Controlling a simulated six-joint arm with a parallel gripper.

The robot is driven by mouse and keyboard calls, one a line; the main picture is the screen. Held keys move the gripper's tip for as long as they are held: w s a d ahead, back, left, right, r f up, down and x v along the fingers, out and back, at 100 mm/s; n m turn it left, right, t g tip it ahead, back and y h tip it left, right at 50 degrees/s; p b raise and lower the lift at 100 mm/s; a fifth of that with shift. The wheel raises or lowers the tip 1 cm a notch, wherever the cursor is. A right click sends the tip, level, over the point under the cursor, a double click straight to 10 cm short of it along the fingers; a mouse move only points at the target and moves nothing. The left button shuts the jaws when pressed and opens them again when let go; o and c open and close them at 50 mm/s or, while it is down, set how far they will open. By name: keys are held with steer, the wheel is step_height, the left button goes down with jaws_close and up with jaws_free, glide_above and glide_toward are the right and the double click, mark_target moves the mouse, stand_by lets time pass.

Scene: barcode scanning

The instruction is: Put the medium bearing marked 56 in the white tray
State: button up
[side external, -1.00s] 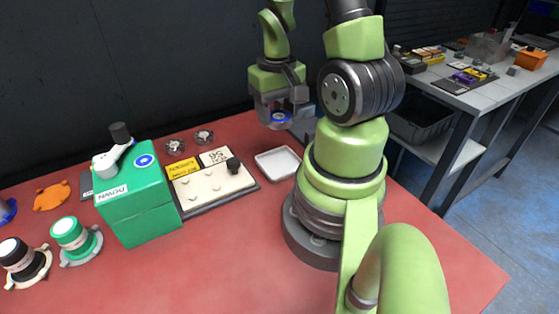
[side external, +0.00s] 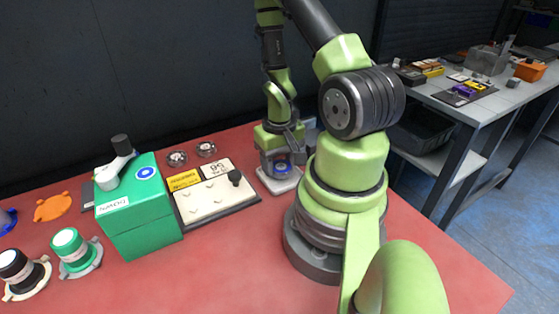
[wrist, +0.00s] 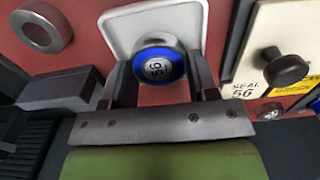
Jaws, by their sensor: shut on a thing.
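The medium bearing (wrist: 158,62) has a steel body and a blue ring, with 56 on its face in the wrist view. It also shows in the side external view (side external: 282,167). My gripper (wrist: 160,78) is shut on the bearing, one finger on each side. The white tray (wrist: 118,28) lies directly below; its edge also shows in the side external view (side external: 290,185). The bearing is over or in the tray; I cannot tell whether it touches the tray floor.
A cream plate (side external: 213,200) with a black knob (side external: 235,177) and a SEAL 56 label stands beside the tray. A green box (side external: 140,213) is further left. Two small grey bearings (side external: 206,149) lie behind the plate. The red table front is clear.

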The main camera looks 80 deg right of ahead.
mark_target(279, 164)
steer(key=shift+f, duration=0.6)
steer(key=o, duration=1.1)
steer(key=shift+c, duration=0.2)
steer(key=shift+r, duration=0.1)
step_height(279, 164, up, 13)
steer(key=w+a+r+n+t, duration=0.2)
steer(key=w+a+r+t, duration=0.15)
steer(key=a+r, duration=0.45)
steer(key=s+a+r+n+t+y, duration=0.2)
steer(key=a+r+n+t, duration=0.1)
steer(key=a+r, duration=0.6)
steer(key=shift+s+t, duration=0.35)
steer(key=shift+s, duration=0.05)
